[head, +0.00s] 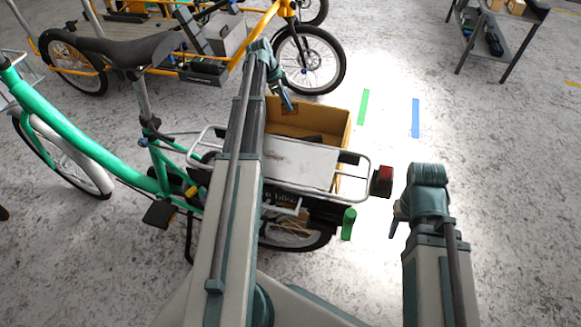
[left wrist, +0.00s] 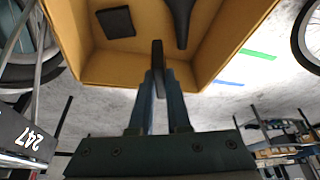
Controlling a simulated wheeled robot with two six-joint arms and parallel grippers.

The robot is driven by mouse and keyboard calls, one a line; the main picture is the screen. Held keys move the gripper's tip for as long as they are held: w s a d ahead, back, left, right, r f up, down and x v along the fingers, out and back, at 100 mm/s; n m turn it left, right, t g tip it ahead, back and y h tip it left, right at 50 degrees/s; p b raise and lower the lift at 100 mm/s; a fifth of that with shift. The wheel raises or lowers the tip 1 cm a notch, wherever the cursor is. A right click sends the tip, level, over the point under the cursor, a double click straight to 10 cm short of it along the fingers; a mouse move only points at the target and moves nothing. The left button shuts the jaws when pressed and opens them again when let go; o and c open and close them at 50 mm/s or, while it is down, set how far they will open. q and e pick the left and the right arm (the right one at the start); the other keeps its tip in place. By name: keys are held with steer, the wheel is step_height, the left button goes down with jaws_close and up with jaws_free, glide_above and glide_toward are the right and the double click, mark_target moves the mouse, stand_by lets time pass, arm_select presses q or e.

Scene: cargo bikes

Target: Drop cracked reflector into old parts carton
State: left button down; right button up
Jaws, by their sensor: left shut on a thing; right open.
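The old parts carton (head: 335,126) is an open brown cardboard box on the floor behind the green bike's rear rack. In the left wrist view its walls (left wrist: 232,40) surround a dark square piece and a long black part. My left gripper (head: 287,102) is over the carton. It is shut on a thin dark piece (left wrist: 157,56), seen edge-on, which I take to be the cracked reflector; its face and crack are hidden. My right gripper (head: 397,226) is open and empty, right of the rack, with its fingers partly hidden.
The green bike's rear rack (head: 300,165) holds a pale flat panel and a red rear light (head: 382,181) at its end. A yellow cargo bike (head: 275,30) stands behind. Green tape (head: 363,107) and blue tape (head: 415,118) mark clear floor. A shelf table (head: 500,35) stands far right.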

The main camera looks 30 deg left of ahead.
mark_target(288, 114)
arm_select(q)
steer(key=shift+f+b, duration=2.85)
steer(key=shift+f, duration=0.15)
steer(key=shift+r, duration=0.1)
steer(key=c, duration=0.8)
jaws_free()
steer(key=shift+r, duration=0.1)
steer(key=p+v, duration=1.3)
steer(key=shift+r, duration=0.35)
steer(key=shift+s, duration=0.1)
